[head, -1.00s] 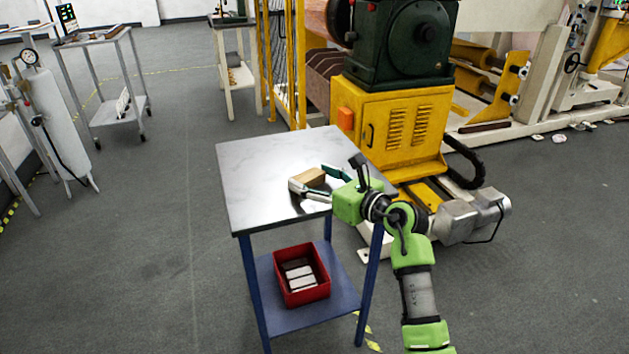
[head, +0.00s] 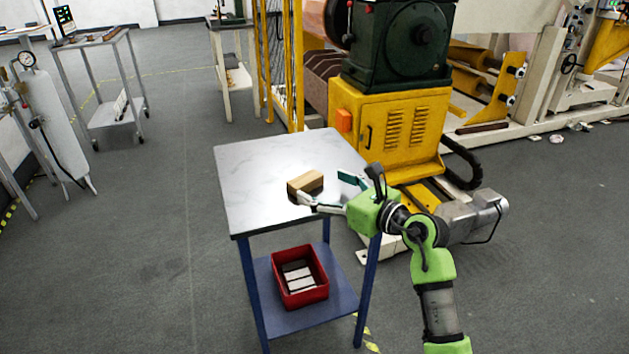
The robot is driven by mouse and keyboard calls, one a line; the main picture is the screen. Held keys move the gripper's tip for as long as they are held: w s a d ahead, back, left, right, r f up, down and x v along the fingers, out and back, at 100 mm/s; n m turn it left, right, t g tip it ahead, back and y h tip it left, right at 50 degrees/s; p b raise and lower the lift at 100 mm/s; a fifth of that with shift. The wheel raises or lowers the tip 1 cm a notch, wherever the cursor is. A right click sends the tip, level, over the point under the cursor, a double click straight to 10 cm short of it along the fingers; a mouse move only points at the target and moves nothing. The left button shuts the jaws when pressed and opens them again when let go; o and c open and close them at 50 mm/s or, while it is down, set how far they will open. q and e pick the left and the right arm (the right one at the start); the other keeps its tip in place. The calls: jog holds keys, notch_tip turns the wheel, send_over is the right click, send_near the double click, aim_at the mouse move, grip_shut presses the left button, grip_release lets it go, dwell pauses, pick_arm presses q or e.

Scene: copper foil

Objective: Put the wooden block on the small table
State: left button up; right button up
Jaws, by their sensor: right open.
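The wooden block (head: 305,184) is light brown and lies on the grey top of the small table (head: 252,180), right of its middle. The table has blue legs and a lower blue shelf. My right gripper (head: 320,189) is open, with its fingers spread just right of the block. The near fingertip is close to the block's front right side; I cannot tell whether it touches. The far finger stands apart from the block. My left gripper is not in view.
A red bin (head: 300,279) with several pale pieces sits on the lower shelf. A yellow and green machine (head: 390,130) stands close behind the table. A grey cart (head: 108,110) and a white cylinder (head: 50,125) are at the left. The floor left of the table is clear.

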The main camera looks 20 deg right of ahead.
jog(key=v, duration=0.7)
jog(key=shift+s, duration=0.3)
